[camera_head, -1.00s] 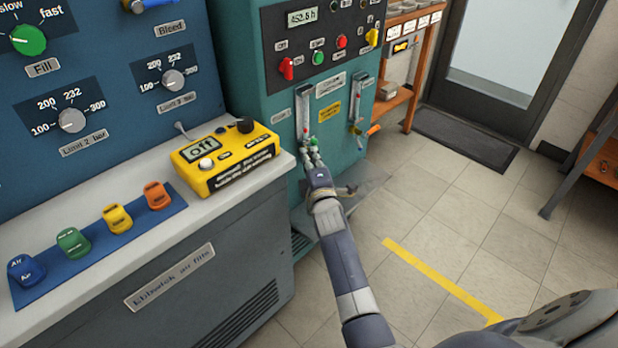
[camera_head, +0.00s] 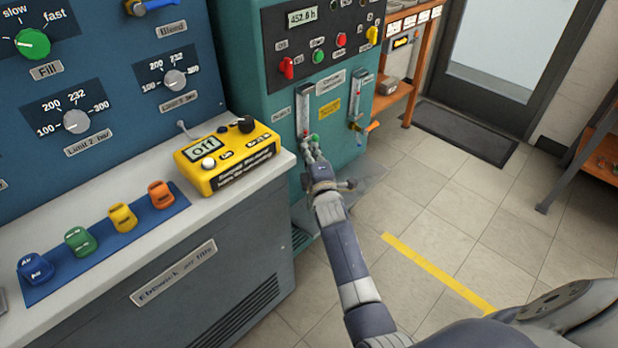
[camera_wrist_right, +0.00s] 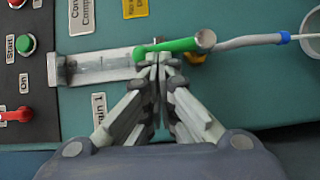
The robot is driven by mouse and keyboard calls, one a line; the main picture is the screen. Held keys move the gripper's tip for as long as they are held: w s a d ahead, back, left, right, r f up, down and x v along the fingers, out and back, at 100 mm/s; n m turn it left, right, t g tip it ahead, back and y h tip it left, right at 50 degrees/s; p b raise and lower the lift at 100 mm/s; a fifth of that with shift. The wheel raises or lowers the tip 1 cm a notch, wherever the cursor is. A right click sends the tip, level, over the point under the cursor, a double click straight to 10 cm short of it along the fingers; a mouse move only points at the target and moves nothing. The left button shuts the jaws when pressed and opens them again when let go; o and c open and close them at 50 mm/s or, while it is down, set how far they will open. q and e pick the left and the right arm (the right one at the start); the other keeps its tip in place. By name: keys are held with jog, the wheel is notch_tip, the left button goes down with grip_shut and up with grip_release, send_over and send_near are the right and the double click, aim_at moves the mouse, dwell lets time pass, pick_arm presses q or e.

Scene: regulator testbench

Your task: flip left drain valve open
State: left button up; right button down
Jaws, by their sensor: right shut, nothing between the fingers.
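The left drain valve's green lever (camera_wrist_right: 175,46) sits at the lower end of a clear gauge tube (camera_wrist_right: 100,64) on the teal cabinet. In the wrist view the lever lies nearly along the tube's line. In the head view only a small green part of the lever (camera_head: 315,138) shows, just above my right gripper (camera_head: 312,152). My right gripper (camera_wrist_right: 160,62) is shut and empty. Its fingertips are right at the lever's edge; I cannot tell whether they touch it. My left gripper is not in view.
A second gauge with an orange-handled valve (camera_head: 373,126) is to the right on the teal cabinet (camera_head: 240,60). The bench with a yellow meter box (camera_head: 228,155) stands at left. A grey hose (camera_wrist_right: 250,41) leaves the valve.

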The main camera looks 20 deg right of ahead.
dwell(0.4)
jog(key=v, duration=1.2)
jog(key=shift+f, duration=0.1)
